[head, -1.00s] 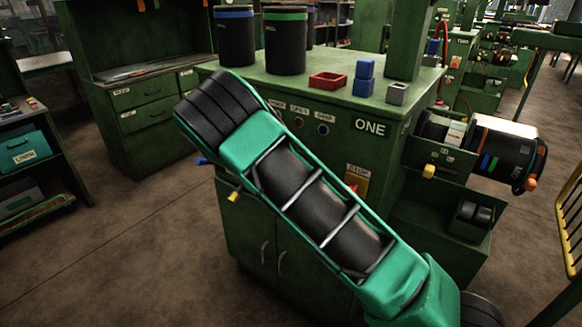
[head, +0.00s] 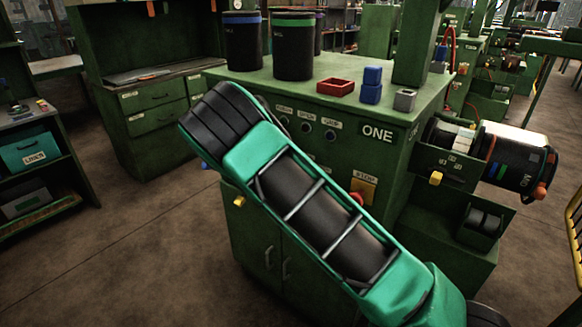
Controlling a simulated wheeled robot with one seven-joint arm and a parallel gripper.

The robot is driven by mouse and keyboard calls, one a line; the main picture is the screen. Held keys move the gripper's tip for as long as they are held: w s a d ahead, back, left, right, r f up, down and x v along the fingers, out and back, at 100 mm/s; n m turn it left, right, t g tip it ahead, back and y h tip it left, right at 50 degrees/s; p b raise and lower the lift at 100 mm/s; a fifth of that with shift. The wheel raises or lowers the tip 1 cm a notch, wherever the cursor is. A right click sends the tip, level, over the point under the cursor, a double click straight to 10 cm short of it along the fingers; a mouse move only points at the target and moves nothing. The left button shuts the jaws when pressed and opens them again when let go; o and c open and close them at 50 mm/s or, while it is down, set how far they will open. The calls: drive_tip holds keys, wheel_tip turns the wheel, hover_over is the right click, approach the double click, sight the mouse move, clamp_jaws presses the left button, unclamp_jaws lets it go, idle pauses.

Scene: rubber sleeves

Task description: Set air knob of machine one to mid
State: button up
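Machine one is a green cabinet (head: 400,97) with a white ONE label (head: 377,133) on its front. A row of small dark round knobs shows on that front panel: a left one (head: 284,122), a middle one (head: 306,128) and a right one (head: 330,135). Small labels sit above them, too blurred to read surely, so I cannot tell which is the air knob or how it is set. My green and black arm crosses in front of the cabinet and hides the lower left of the panel. My gripper is not visible; the arm's far end is a black ribbed part at upper left.
A roller unit (head: 510,155) juts out right. Floor at left (head: 130,250) is clear.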

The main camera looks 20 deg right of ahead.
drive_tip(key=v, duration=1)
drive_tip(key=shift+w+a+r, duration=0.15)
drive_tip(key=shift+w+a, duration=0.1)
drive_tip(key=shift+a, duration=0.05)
